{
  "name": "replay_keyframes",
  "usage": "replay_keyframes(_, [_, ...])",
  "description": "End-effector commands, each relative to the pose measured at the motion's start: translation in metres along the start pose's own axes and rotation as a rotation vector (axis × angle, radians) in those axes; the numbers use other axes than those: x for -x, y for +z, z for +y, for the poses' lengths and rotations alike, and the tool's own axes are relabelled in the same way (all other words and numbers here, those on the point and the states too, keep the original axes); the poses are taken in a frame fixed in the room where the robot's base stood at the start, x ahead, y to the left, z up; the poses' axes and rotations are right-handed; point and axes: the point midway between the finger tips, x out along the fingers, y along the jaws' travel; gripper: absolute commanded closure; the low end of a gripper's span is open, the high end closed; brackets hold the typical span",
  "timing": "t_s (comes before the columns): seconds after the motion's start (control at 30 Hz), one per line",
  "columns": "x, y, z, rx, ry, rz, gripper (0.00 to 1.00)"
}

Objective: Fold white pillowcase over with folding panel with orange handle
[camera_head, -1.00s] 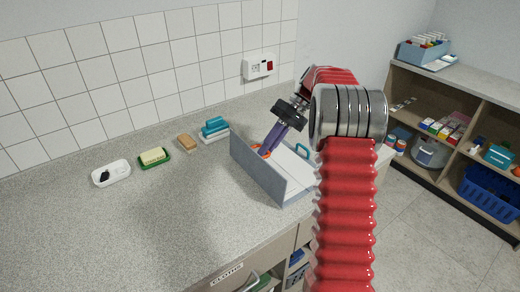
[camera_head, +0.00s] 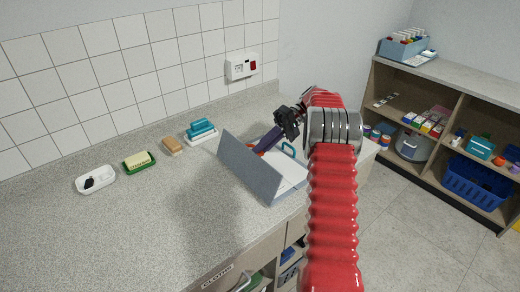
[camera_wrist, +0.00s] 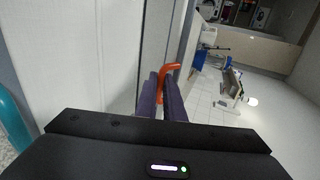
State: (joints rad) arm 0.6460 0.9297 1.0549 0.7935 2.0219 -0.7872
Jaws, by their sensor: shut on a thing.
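The folding panel (camera_head: 245,165) is a blue-grey board raised on its edge on the counter, leaning to the right over the white, flat surface beside it (camera_head: 290,178). I cannot clearly tell the pillowcase from the board there. The panel's orange handle (camera_wrist: 172,68) shows at my fingertips in the wrist view. My gripper (camera_head: 266,143) is on the right side of the panel, its purple fingers shut on that handle. The handle is mostly hidden behind the panel in the head view. White surface (camera_wrist: 85,50) fills the left of the wrist view.
A teal handle (camera_head: 288,148) stands on the board's far side. A teal-topped brush (camera_head: 201,131), a brown sponge (camera_head: 172,146), a green dish (camera_head: 139,161) and a white dish (camera_head: 96,180) lie along the tiled wall. The counter (camera_head: 130,235) left of the panel is clear.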

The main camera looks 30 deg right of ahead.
Motion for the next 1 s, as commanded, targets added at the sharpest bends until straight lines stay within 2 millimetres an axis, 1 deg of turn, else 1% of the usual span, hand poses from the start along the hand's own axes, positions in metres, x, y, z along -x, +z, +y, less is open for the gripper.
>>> replay_keyframes(0.03, [-0.0018,0.0036,0.0147,-0.025,0.008,0.001,1.00])
replay_keyframes(0.23, [-0.0016,0.0038,0.0148,-0.025,0.008,0.002,1.00])
replay_keyframes(0.27, [-0.0016,0.0038,0.0150,-0.025,0.009,0.001,0.90])
replay_keyframes(0.5, [-0.0018,0.0032,0.0139,-0.023,0.009,0.000,0.73])
replay_keyframes(1.0, [-0.0013,0.0031,0.0124,-0.021,0.009,-0.001,0.73])
